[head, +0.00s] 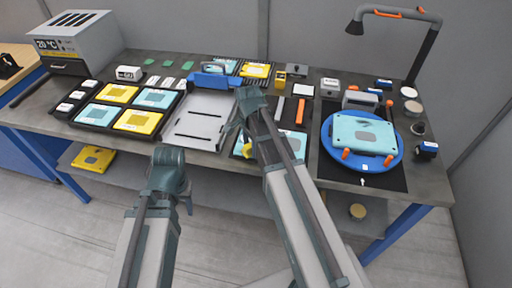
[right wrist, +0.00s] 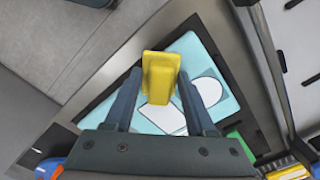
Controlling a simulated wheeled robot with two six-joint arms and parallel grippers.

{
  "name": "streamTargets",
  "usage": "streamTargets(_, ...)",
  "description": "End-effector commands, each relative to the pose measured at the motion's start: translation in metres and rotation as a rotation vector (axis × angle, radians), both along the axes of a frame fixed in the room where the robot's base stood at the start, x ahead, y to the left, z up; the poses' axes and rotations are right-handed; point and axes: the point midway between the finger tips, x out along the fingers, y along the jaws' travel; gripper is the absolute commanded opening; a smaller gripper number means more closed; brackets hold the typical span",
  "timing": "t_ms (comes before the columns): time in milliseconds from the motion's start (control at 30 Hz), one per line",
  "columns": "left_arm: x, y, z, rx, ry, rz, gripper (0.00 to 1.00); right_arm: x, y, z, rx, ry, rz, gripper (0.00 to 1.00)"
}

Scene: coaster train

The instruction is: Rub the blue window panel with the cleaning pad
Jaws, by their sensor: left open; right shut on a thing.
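The blue window panel (right wrist: 206,62) is light blue with a white circle and a white rectangle, lying in a dark frame in the right wrist view. In the head view, part of it (head: 239,149) shows beneath my right gripper (head: 238,133); my arm hides the rest. My right gripper (right wrist: 158,88) is shut on a yellow block, apparently the cleaning pad (right wrist: 161,66), over the panel. I cannot tell whether the pad touches it. My left gripper (head: 172,182) is open, low in front of the table's front edge and away from the panel; its fingertips are mostly hidden.
A grey tray (head: 196,127) with a blue clamp bar lies left of the panel. Further left is a rack (head: 118,105) of yellow and blue panels. A blue turntable (head: 328,147) bearing a light-blue plate stands right, under a lamp (head: 424,55). Tools lie between.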

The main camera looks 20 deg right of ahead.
Motion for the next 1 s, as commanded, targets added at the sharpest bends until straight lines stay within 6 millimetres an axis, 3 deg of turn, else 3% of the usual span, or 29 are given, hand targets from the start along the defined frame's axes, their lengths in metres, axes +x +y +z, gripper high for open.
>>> streamTargets(167,0.000,0.000,0.001,0.000,0.000,0.000,0.50,0.006,0.009,0.001,0.000,0.000,-0.001,0.04)
streamTargets(533,0.000,0.000,0.005,0.000,0.000,0.000,0.50,0.006,0.009,0.005,0.000,0.000,-0.001,0.04)
streamTargets(1000,0.000,0.000,0.050,0.000,0.000,0.000,0.50,0.006,0.009,0.050,0.000,0.000,-0.001,0.04)
